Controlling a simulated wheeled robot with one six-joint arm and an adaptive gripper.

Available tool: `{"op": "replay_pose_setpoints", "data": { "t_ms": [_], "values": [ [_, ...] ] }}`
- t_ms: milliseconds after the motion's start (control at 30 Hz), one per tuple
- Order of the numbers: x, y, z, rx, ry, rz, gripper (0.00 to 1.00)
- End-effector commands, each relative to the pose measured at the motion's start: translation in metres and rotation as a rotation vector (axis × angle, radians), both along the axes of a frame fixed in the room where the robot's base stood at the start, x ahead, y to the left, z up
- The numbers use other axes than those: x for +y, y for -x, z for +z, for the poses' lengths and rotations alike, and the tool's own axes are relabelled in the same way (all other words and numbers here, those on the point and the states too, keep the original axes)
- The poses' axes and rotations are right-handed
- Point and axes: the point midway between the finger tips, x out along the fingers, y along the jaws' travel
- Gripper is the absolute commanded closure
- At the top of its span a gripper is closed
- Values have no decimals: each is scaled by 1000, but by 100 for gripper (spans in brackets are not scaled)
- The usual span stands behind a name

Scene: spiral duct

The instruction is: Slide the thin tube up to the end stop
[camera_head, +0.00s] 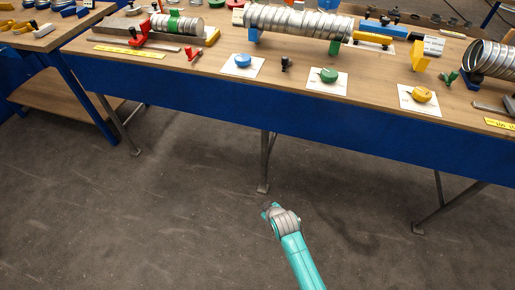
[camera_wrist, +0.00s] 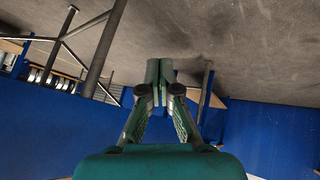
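The thinnest spiral tube in view (camera_head: 190,25) lies on the bench at the back left, with a green band around it. A grey block (camera_head: 118,28) lies to its left and a yellow piece (camera_head: 211,36) beside its right end. I cannot tell which part is the end stop. My gripper (camera_head: 268,211) is well below and in front of the bench, far from the tube. In the wrist view my gripper (camera_wrist: 159,72) has its two fingers together with nothing seen between them. The tube does not show in the wrist view.
The bench (camera_head: 300,83) has a blue front edge and metal legs. A thicker spiral duct (camera_head: 298,22) and a wide one (camera_head: 490,59) lie on it. Blue, green and yellow knobs sit on white cards. Red clamps (camera_head: 137,36) stand near the thin tube. The floor in front is clear.

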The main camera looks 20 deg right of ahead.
Motion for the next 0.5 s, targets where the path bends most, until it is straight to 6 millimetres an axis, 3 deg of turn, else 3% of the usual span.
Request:
{"op": "replay_pose_setpoints", "data": {
  "t_ms": [33, 267, 500],
  "values": [
    [-1, 25, -4, -18, -10, -13, 100],
    [-3, 112, 9, -133, -68, -74, 100],
    [-5, 199, 48, -250, -133, -130, 100]
  ]
}}
